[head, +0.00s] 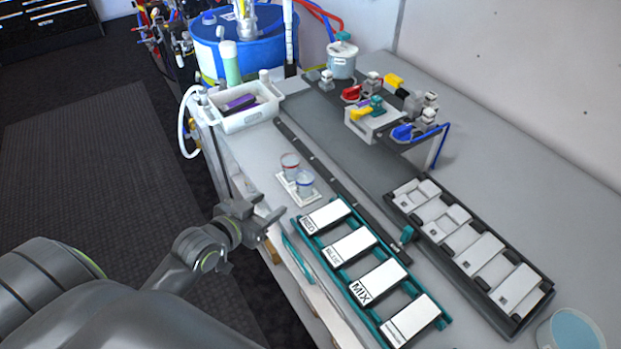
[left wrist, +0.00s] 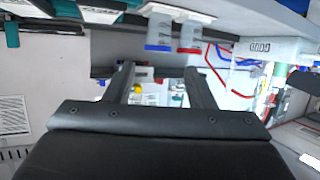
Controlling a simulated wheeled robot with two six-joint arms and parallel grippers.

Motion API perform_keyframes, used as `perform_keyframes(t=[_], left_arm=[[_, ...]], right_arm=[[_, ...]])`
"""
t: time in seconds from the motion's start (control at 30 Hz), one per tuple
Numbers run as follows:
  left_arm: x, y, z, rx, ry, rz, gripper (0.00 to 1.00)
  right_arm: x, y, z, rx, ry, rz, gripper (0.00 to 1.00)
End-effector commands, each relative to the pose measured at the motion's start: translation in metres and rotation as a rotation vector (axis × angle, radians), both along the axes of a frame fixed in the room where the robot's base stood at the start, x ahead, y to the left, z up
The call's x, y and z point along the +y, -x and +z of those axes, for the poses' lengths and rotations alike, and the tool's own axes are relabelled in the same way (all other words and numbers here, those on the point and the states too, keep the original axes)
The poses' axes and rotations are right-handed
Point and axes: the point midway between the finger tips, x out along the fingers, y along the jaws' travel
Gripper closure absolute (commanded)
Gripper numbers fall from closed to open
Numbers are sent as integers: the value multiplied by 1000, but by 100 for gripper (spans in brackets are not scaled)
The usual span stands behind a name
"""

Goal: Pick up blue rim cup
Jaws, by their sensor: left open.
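The blue rim cup (head: 304,183) is a clear cup with a blue rim, standing on a small white holder (head: 312,199) on the bench. A similar red rim cup (head: 290,162) stands beside it, farther from me. My left gripper (head: 270,212) is open and empty, left of and nearer than the cups, apart from them at the bench edge. In the left wrist view, which looks upside down, the blue rim cup (left wrist: 158,32) and red rim cup (left wrist: 189,36) hang beyond the open fingers (left wrist: 160,72). My right gripper is not in view.
A teal rack (head: 333,253) with white labelled blocks is right of the cups. A white bin (head: 245,119) is behind them. A dark rail (head: 325,170) runs along their right side. A dark tray (head: 478,256) with pale blocks lies farther right. Floor is open at left.

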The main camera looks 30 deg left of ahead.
Motion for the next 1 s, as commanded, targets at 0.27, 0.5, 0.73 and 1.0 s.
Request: perform_keyframes(t=[0.27, 0.5, 0.73, 1.0], left_arm=[[-8, -34, -4, -11, 5, -7, 50], [-13, -74, -19, -11, 5, -6, 50], [-17, -102, -30, -12, 1, -8, 50], [-19, -115, -35, -11, 2, -7, 50]], right_arm=[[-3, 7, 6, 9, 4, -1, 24], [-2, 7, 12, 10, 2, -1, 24], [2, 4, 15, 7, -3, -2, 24], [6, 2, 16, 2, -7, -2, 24]])
